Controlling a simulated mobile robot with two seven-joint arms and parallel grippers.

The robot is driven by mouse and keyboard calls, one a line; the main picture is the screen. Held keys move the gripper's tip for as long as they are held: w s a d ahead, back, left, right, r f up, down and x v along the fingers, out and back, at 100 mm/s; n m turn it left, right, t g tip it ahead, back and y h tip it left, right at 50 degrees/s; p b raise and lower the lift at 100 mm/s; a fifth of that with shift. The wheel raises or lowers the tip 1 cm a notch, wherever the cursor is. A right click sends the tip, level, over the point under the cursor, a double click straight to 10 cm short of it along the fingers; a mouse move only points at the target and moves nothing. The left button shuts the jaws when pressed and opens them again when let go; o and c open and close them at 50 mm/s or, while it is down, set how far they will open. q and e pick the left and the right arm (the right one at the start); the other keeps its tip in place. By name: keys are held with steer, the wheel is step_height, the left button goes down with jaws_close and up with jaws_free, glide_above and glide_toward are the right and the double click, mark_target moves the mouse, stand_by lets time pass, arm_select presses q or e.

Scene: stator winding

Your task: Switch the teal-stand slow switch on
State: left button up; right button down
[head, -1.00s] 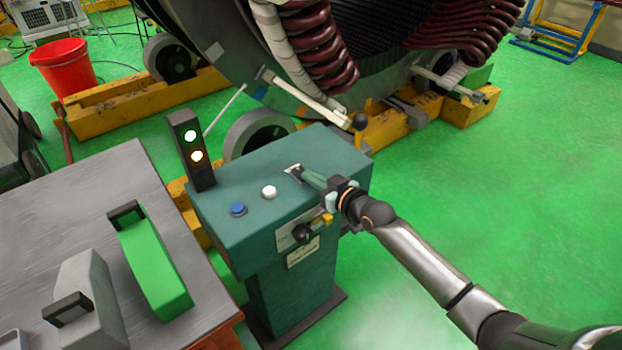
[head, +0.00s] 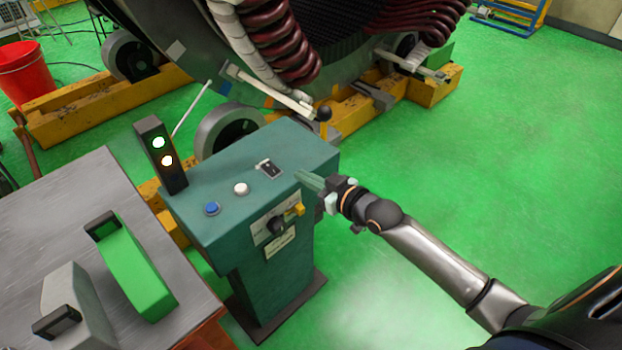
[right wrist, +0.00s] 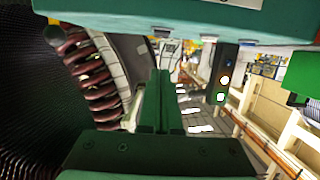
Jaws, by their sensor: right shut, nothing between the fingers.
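The teal stand (head: 215,215) is in the middle of the head view. Its top bears a dark rocker switch in a pale frame (head: 268,169), a white button (head: 241,188) and a blue button (head: 211,208). Its front has a black knob (head: 277,224), a yellow knob (head: 296,209) and labels too small to read. I cannot tell which control is marked slow. My right gripper (head: 302,178) is shut and empty, by the top's right edge, apart from the rocker switch. The shut fingers also show in the right wrist view (right wrist: 161,90), with the stand (right wrist: 180,18) above. My left gripper is not in view.
A lamp post (head: 160,155) with two lit lamps stands at the stand's left corner. A grey table (head: 60,210) with a green block (head: 135,265) is at the left. The big stator (head: 260,60) is behind. Green floor at the right is free.

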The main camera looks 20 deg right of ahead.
steer(key=shift+v, duration=0.85)
steer(key=shift+f, duration=0.15)
steer(key=s+a+f+m+g+h, duration=0.1)
steer(key=s+a+f+g, duration=0.1)
steer(key=s+f, duration=0.7)
steer(key=s+a+f+m+g+h, duration=0.1)
steer(key=s+a+f+g, duration=0.1)
steer(key=s+f, duration=0.8)
steer(key=s+a, duration=0.1)
steer(key=s, duration=0.3)
steer(key=shift+s+g+h, duration=0.25)
steer(key=shift+g+h, duration=0.15)
steer(key=shift+a, duration=0.15)
